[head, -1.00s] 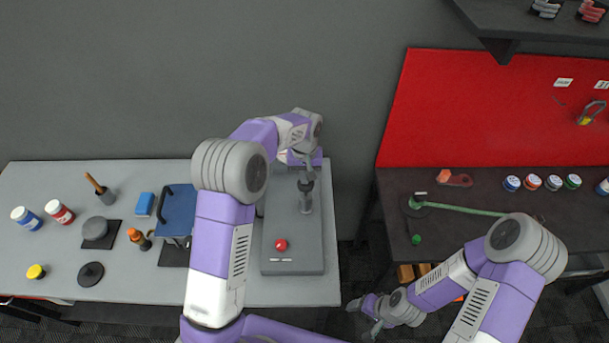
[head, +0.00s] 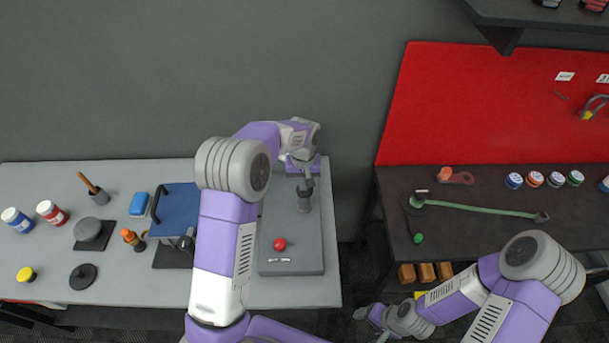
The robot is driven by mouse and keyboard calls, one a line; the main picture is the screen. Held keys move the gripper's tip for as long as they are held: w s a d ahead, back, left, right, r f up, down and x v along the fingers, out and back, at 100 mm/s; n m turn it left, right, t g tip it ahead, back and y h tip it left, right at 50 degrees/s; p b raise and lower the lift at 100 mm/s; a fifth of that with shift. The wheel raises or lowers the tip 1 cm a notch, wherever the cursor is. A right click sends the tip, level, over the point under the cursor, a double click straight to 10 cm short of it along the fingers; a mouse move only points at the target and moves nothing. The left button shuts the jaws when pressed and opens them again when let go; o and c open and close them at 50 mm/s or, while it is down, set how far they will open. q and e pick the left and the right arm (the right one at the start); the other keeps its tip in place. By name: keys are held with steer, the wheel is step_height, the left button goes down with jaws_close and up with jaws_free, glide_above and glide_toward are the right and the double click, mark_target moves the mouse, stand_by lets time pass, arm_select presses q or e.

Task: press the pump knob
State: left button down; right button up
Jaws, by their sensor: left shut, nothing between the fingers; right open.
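A flat grey unit (head: 275,222) stands on the right part of the light grey table. A short dark post with a round knob (head: 304,194) rises from its upper part, and a red ball-shaped knob (head: 280,244) sits lower on it. The frame does not show which is the pump knob. My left gripper (head: 307,175) points down at the top of the dark post; it is shut and empty. I cannot tell whether it touches the post. My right gripper (head: 368,322) is open and empty, low in the view, away from the unit.
A dark bench (head: 470,220) with a green rod (head: 475,208) stands right, past a gap.

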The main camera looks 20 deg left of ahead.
arm_select(q)
step_height(320, 180, up, 4)
steer(key=p, duration=0.3)
steer(key=shift+r, duration=0.15)
step_height(320, 180, up, 10)
steer(key=shift+f+b, duration=0.2)
steer(key=shift+b, duration=0.15)
steer(key=s+r+t+b, duration=0.1)
steer(key=b, duration=0.1)
steer(key=s+d+r+t+b, duration=0.1)
steer(key=r, duration=0.1)
steer(key=s+r+t+y+b, duration=0.1)
steer(key=b, duration=0.1)
steer(key=shift+s+d+r+b, duration=0.1)
steer(key=shift+d+r+b, duration=0.2)
steer(key=shift+b, duration=0.05)
